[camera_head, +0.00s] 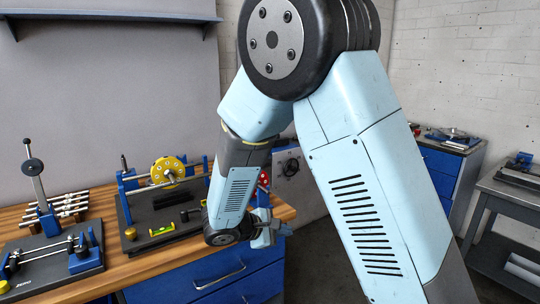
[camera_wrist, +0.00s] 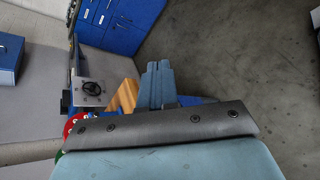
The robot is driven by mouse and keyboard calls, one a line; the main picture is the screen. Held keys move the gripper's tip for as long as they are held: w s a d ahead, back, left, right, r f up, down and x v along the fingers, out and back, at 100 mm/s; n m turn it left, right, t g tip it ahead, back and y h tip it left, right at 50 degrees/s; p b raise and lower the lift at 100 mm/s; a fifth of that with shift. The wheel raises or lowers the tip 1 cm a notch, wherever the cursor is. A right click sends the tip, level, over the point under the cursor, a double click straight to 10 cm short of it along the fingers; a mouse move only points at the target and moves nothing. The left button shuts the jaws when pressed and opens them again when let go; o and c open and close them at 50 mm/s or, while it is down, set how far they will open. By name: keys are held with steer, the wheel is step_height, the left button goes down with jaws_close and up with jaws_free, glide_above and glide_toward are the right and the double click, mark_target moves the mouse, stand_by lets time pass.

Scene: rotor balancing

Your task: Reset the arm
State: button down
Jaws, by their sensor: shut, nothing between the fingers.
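My light blue arm is bent in the middle of the head view, its upper link coming down at the right and its forearm hanging toward the bench. My gripper (camera_head: 276,230) is at the right front edge of the wooden bench (camera_head: 128,266), beside the blue drawers and partly hidden by my wrist. In the wrist view my gripper (camera_wrist: 158,70) shows its blue fingers together with nothing between them, with the grey floor and part of the bench beyond.
A balancing stand with a yellow disc (camera_head: 168,170) is on the bench, left of my forearm. A lever tool (camera_head: 36,180) and a black-based fixture (camera_head: 50,265) are farther left. A grey side table (camera_head: 508,194) and a blue cabinet (camera_head: 440,165) stand at right.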

steer(key=s+d+r+m+g+y, duration=0.35)
steer(key=d+r, duration=0.25)
steer(key=d, duration=0.2)
steer(key=s+d+r+m+g+y, duration=0.2)
steer(key=s+d+r+m, duration=0.3)
steer(key=d, duration=0.2)
steer(key=s+d+r+m+t+y, duration=0.4)
steer(key=s+r+m, duration=0.3)
steer(key=s, duration=0.5)
steer(key=shift+s+d+r+y, duration=0.3)
steer(key=shift+d+r+y, duration=0.1)
steer(key=shift+r, duration=0.95)
steer(key=shift+m, duration=0.25)
